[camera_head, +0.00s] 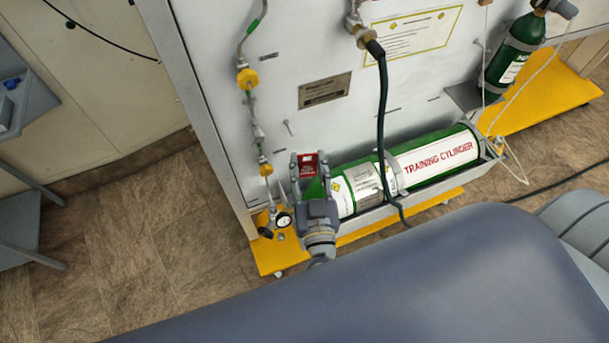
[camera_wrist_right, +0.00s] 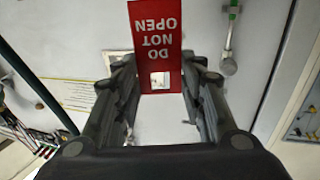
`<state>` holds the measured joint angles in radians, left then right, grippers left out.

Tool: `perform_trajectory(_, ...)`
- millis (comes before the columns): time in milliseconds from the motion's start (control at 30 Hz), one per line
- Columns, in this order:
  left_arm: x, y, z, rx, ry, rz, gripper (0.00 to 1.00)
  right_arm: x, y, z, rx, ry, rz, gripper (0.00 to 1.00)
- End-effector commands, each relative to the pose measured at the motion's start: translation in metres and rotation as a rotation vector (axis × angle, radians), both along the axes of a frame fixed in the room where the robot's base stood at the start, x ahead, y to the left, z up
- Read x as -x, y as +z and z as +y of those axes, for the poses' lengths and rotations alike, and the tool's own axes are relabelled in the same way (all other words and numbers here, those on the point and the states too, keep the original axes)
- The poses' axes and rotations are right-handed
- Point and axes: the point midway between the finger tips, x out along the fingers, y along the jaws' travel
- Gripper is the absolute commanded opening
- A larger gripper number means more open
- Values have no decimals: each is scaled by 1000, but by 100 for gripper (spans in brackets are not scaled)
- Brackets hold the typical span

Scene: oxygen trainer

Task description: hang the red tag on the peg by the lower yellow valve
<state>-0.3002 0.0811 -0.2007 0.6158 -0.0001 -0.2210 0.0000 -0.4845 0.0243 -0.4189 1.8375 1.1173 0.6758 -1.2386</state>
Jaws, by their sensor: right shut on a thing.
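The red tag (camera_head: 309,168) is gripped upright between the fingers of my right gripper (camera_head: 309,160), in front of the white panel. In the right wrist view the red tag (camera_wrist_right: 155,32) reads "DO NOT OPEN" upside down, its near end between the fingers (camera_wrist_right: 160,70). The lower yellow valve (camera_head: 265,169) is on the thin pipe, just left of the gripper. A small peg (camera_head: 288,127) sticks out of the panel above and right of that valve; the tag is below and slightly right of it, apart in the picture. My left gripper is not in view.
An upper yellow valve (camera_head: 247,78) is higher on the pipe. A green training cylinder (camera_head: 408,165) lies right of the gripper on a yellow-based cart (camera_head: 270,257). A gauge (camera_head: 284,220) sits low at left. A dark hose (camera_head: 382,115) hangs down the panel.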

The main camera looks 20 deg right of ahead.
Motion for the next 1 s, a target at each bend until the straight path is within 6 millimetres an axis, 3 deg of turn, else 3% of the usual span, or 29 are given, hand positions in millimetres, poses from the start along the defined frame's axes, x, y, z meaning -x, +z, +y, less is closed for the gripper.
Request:
perform_trajectory(200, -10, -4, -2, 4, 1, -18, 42, -7, -7, 5, -1, -2, -4, 26)
perform_trajectory(1000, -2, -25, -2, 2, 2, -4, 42, -54, -12, 6, 0, -2, -3, 26)
